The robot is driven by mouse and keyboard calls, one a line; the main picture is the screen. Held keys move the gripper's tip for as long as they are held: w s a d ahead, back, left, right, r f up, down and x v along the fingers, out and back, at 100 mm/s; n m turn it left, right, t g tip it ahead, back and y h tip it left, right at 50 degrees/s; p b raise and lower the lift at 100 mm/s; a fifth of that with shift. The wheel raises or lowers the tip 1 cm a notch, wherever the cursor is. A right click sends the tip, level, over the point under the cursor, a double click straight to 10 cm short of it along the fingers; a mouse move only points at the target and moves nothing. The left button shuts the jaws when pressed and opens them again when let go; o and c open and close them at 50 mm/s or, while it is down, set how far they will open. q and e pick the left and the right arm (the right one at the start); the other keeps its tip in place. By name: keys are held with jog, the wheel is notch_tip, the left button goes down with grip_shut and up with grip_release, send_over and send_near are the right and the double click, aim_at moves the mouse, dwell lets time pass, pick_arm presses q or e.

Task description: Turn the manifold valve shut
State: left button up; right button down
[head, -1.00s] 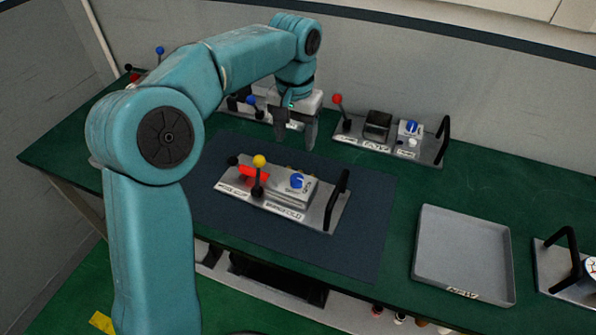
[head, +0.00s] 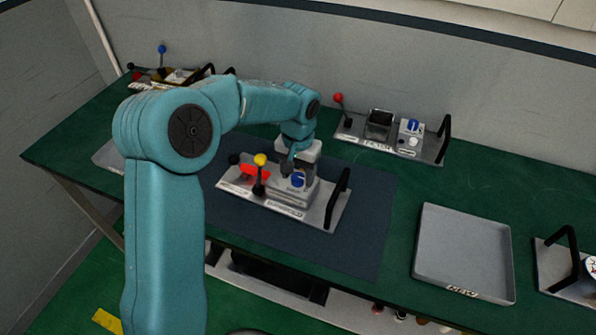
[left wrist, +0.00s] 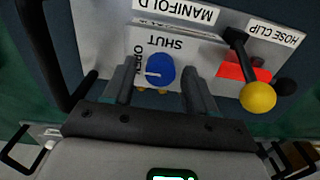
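The manifold module (head: 285,212) is a grey plate with a raised block, lying on the dark blue mat. Its blue valve knob (head: 297,181) also shows in the left wrist view (left wrist: 160,68), with OPEN and SHUT lettering beside it. The knob's white mark lies on its side nearer the OPEN lettering. My left gripper (head: 299,172) is low over the block, at the knob. In the left wrist view its fingers (left wrist: 160,85) are apart, one each side of the knob, with gaps visible. My right gripper is not in view.
On the same plate, a yellow-ball lever (head: 259,162), a red hose clip part (head: 254,173) and a black handle (head: 337,197) stand close by. An empty grey tray (head: 463,252) is to the right. The filter module (head: 375,146) stands behind.

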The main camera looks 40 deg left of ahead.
pick_arm(q)
jog(key=c, duration=0.8)
jog(key=shift+s, duration=0.1)
jog(key=shift+a, duration=0.1)
jog(key=shift+m, duration=0.5)
jog(key=m, duration=0.4)
jog(key=shift+r, duration=0.1)
